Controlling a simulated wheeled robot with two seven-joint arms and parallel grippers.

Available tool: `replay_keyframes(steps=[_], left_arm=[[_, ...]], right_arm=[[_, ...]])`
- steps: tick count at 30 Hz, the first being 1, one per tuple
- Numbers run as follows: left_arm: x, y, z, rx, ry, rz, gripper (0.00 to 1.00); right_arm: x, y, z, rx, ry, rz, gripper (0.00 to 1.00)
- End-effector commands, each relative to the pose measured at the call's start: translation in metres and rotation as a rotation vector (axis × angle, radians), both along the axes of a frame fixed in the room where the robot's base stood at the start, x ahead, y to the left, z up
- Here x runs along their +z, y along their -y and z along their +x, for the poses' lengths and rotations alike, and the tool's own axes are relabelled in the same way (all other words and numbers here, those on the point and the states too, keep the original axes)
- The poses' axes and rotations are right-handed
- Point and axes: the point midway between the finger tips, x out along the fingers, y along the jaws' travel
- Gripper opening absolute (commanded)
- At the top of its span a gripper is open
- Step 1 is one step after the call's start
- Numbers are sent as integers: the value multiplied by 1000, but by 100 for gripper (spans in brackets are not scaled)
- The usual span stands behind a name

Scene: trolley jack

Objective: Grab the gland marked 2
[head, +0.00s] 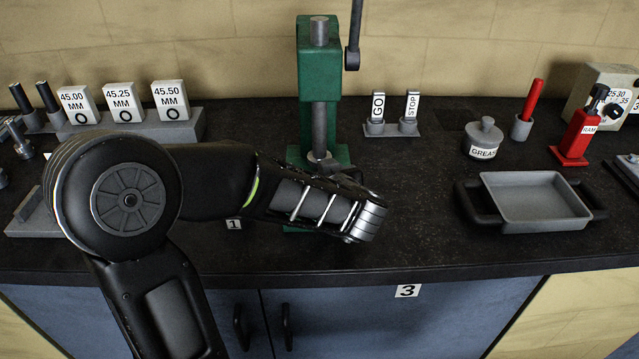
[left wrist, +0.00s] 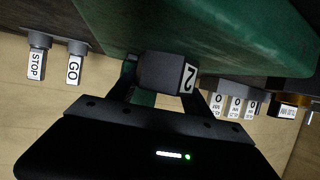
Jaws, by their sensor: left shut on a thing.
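The gland marked 2 (left wrist: 162,74) is a dark grey piece with a white label reading 2, seen in the left wrist view. My left gripper (left wrist: 165,84) is shut on it, one finger on each side. The green press (left wrist: 235,40) fills the top of that view, close to the gland. In the head view the green press (head: 320,75) stands at the back middle, and my left forearm covers its foot. My left gripper is mostly hidden there behind my wrist, and I cannot make out the gland. My right gripper is not in view.
GO (head: 376,112) and STOP (head: 411,112) pegs stand right of the press. The size blocks' grey stand (head: 190,127) is at left. A grease pot (head: 484,137), a grey tray (head: 540,205) and a red ram bottle (head: 577,138) are at right. The bench's front middle is clear.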

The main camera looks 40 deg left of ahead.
Motion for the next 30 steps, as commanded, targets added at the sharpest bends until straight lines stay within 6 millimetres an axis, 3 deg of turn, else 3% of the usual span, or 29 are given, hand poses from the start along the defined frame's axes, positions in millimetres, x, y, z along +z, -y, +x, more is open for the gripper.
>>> replay_keyframes(steps=[17,30], left_arm=[[0,0,0,0,0,0,0],[2,0,1,-1,3,2,0]], right_arm=[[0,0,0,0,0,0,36],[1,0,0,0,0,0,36]])
